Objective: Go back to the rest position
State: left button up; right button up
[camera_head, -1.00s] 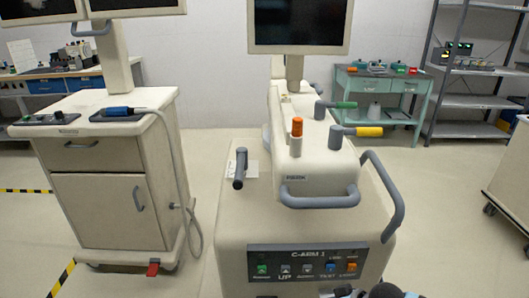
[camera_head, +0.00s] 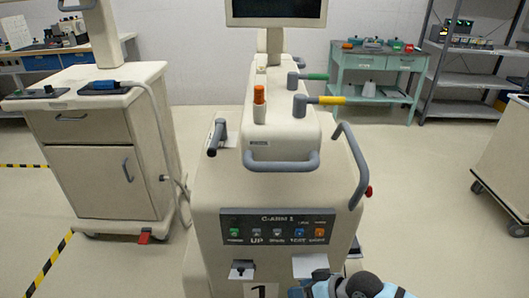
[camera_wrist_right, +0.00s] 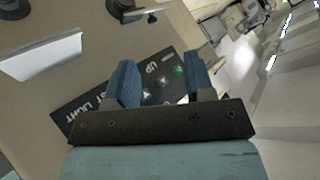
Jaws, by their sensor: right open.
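My right gripper (camera_wrist_right: 164,84) is open and empty in the right wrist view, its two blue fingers apart. Behind them is the dark button panel (camera_wrist_right: 100,105) of the C-arm cart. In the head view my right gripper (camera_head: 310,288) is low at the bottom edge, in front of the cart's lower front, and partly cut off. The cream C-arm cart (camera_head: 210,215) stands in the middle, with its button panel (camera_head: 285,229) facing me. My left gripper is not in view.
A cabinet cart (camera_head: 92,170) with a corded blue tool stands at the left. A green table (camera_head: 375,62) and grey shelves (camera_head: 465,78) stand at the back. Another cart (camera_head: 500,150) is at the right edge. Floor shows clear between the carts.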

jog(key=s+d+n+t+h, duration=0.1)
jog(key=s+d+t+h, duration=0.45)
jog(key=s+d, duration=1.1)
jog(key=w+a+r+m+t, duration=0.2)
jog(key=a+m, duration=0.3)
jog(key=a, duration=0.4)
pick_arm(q)
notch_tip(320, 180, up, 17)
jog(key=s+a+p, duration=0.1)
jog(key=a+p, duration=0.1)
jog(key=p, duration=2.6)
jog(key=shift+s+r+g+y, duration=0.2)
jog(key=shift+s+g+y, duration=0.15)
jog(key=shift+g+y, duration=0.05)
pick_arm(e)
jog(key=s+d+r, duration=0.1)
jog(key=d+r, duration=0.2)
jog(key=r, duration=1.4)
jog(key=shift+s+r+n+g+h, duration=0.15)
jog(key=shift+n+g+h, duration=0.15)
jog(key=shift+g+h, duration=0.15)
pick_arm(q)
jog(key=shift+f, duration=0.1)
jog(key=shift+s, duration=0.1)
pick_arm(e)
jog(key=shift+s, duration=0.15)
